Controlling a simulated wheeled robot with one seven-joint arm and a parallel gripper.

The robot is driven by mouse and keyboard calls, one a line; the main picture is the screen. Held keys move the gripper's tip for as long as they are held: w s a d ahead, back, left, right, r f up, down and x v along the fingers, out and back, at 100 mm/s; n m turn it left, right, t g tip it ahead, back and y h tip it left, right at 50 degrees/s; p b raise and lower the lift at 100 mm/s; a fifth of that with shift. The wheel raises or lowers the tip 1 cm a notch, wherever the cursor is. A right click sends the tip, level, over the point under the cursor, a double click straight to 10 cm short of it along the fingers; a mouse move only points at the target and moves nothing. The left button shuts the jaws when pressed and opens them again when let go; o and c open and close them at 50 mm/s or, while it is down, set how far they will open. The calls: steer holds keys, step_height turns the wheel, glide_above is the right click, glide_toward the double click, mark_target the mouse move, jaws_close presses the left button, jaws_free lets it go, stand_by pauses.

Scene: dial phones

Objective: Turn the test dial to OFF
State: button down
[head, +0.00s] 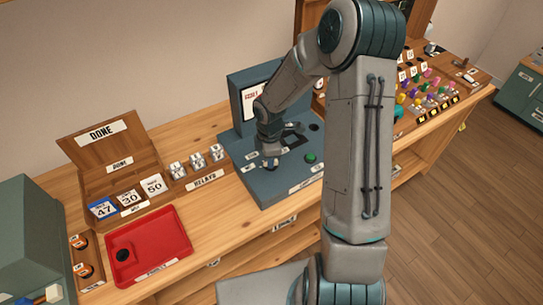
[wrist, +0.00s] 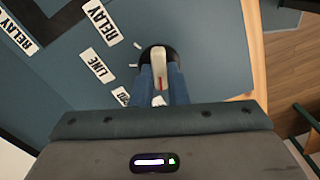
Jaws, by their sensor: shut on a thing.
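The test dial (wrist: 158,55) shows in the wrist view as a black round base with a pale bar handle. My gripper (wrist: 160,78) is shut on this handle, one blue finger on each side. The handle stands upright in the picture, and a small red mark shows between the fingers. Labels RELAY (wrist: 101,20) and LINE (wrist: 97,65) lie left of the dial, and a third label (wrist: 121,96) is mostly hidden by a finger. I cannot tell which label the handle points to. In the head view my gripper (head: 269,165) is down at the blue-grey test console (head: 275,190).
A green button (head: 310,158) sits right of my gripper on the console. Left are white relay parts (head: 197,160), a wooden DONE box (head: 105,155) and a red tray (head: 150,245). A board with coloured pegs (head: 430,90) is at the right.

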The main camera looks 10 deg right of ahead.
steer(key=shift+w+d+r, duration=0.15)
steer(key=shift+w+d, duration=0.15)
steer(key=c, duration=1.4)
jaws_free()
steer(key=shift+d, duration=0.1)
steer(key=shift+c, duration=0.2)
steer(key=shift+d, duration=0.1)
steer(key=shift+a, duration=0.25)
step_height(320, 180, up, 14)
steer(key=shift+b, duration=0.4)
steer(key=shift+d+f, duration=0.1)
steer(key=shift+f, duration=0.1)
steer(key=s+r+m+t, duration=0.2)
steer(key=s+r+m, duration=0.3)
steer(key=s+m, duration=0.3)
steer(key=s+r+m+t, duration=0.1)
steer(key=s+r+m, duration=0.5)
steer(key=s, duration=0.8)
steer(key=m, duration=0.3)
steer(key=shift+d+t, duration=0.4)
